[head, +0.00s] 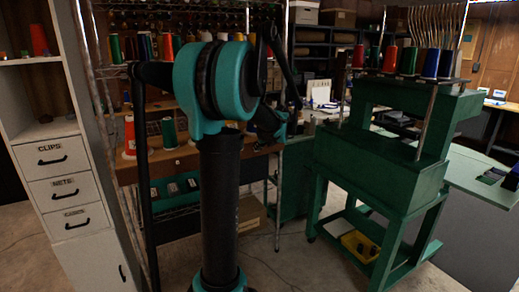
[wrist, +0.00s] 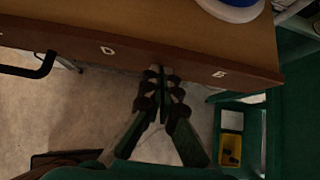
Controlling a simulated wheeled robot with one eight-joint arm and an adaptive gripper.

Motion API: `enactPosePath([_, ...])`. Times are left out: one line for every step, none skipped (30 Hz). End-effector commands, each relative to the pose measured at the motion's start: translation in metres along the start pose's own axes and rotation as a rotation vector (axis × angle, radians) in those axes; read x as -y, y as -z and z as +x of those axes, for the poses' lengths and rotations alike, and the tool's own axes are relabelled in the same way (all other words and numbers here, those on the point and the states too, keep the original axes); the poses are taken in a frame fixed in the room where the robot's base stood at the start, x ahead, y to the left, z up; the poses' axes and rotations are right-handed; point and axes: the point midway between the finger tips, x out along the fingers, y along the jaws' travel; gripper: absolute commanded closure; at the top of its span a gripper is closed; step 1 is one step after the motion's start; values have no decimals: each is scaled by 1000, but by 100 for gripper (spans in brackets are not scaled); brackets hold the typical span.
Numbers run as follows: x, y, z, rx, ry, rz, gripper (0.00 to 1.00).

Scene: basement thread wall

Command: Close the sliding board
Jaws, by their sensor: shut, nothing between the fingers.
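A brown wooden board (wrist: 140,53) crosses the top of the wrist view, its front edge marked with white letters including D and E. In the head view what looks like the same board (head: 185,160) juts from the thread rack behind my arm. My gripper (wrist: 162,72) is shut and empty, its fingertips at the board's front edge between the D and the E. I cannot tell whether they touch it. In the head view my arm hides part of the board, and the fingertips are hard to make out.
A green machine stand (head: 385,150) with thread cones is to the right, with a yellow bin (head: 360,246) on its lower shelf. A white drawer cabinet (head: 60,165) stands at the left. A black handle (wrist: 30,68) is near the board's left. Bare floor lies below.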

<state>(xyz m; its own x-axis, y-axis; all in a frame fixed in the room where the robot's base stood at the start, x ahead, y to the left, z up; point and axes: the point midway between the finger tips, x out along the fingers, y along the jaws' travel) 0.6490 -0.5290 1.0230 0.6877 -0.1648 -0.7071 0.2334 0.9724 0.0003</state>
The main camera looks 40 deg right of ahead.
Motion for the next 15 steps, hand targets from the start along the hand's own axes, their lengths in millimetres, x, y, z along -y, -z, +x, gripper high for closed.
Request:
enactPosePath([0, 0, 0, 0, 0, 0, 100])
enactPosePath([0, 0, 0, 0, 0, 0, 100])
enactPosePath([0, 0, 0, 0, 0, 0, 100])
enactPosePath([0, 0, 0, 0, 0, 0, 100])
enactPosePath([0, 0, 0, 0, 0, 0, 100])
enactPosePath([0, 0, 0, 0, 0, 0, 100])
enactPosePath([0, -1, 1, 0, 0, 0, 100])
enactPosePath([0, -2, 2, 0, 0, -1, 100])
enactPosePath([0, -4, 4, 0, -1, -1, 100])
enactPosePath([0, -6, 5, 0, -1, -1, 100])
enactPosePath([0, -8, 8, 0, -1, -1, 100])
enactPosePath([0, -11, 11, 0, -1, -1, 100])
enactPosePath([0, -14, 14, 1, -1, -1, 100])
enactPosePath([0, -18, 18, 1, -1, -2, 100])
enactPosePath([0, -23, 23, 1, -1, -3, 100])
